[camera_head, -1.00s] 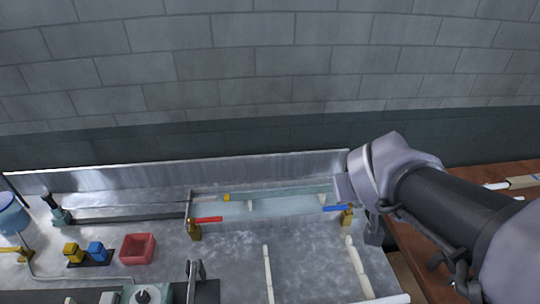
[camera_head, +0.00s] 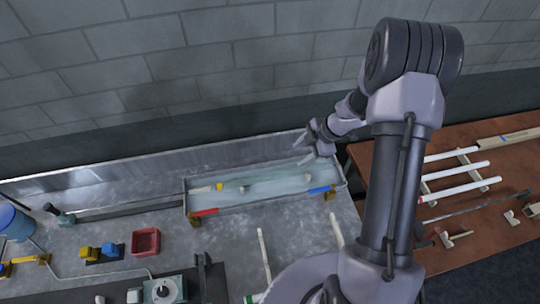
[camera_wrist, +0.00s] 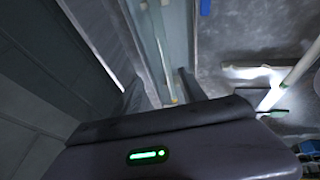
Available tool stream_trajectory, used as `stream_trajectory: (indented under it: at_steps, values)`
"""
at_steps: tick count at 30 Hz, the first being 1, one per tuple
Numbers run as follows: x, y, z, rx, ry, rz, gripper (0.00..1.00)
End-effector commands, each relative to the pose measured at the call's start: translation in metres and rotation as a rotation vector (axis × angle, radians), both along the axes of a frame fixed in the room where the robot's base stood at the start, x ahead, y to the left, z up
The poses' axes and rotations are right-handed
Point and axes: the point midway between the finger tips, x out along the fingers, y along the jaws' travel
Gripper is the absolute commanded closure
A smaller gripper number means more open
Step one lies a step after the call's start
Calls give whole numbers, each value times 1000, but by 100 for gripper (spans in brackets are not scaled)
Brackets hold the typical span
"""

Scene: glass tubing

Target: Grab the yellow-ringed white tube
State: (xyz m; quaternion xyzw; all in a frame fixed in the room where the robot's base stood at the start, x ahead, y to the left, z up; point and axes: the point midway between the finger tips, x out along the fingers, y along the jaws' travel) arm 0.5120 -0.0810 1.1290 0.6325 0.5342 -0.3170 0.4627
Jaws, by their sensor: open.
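A white tube with a yellow ring (camera_head: 220,187) shows at the left end of the shallow trough (camera_head: 265,204), along its back side. The rest of its length is hard to make out against the pale trough. My gripper (camera_head: 305,148) is open and empty, above the trough's back right part and apart from the tube. In the wrist view my two fingers (camera_wrist: 163,92) are spread over the trough.
The trough has a red marker (camera_head: 205,212) and a blue marker (camera_head: 321,189) on its front rim. A metal backsplash (camera_head: 130,178) rises behind. Loose white rods (camera_head: 264,252) lie in front. A red box (camera_head: 145,242) stands left; a wooden table (camera_head: 500,235) with white tubes is right.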

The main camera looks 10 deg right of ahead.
Motion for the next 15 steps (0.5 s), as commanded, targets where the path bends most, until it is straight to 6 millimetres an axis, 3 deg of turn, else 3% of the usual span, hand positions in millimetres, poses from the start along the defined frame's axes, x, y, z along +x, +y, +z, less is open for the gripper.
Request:
stream_trajectory:
  at_steps: [9,15]
  values:
    - [16,32,-78,1,5,4,51]
    - [25,46,-107,-1,2,3,51]
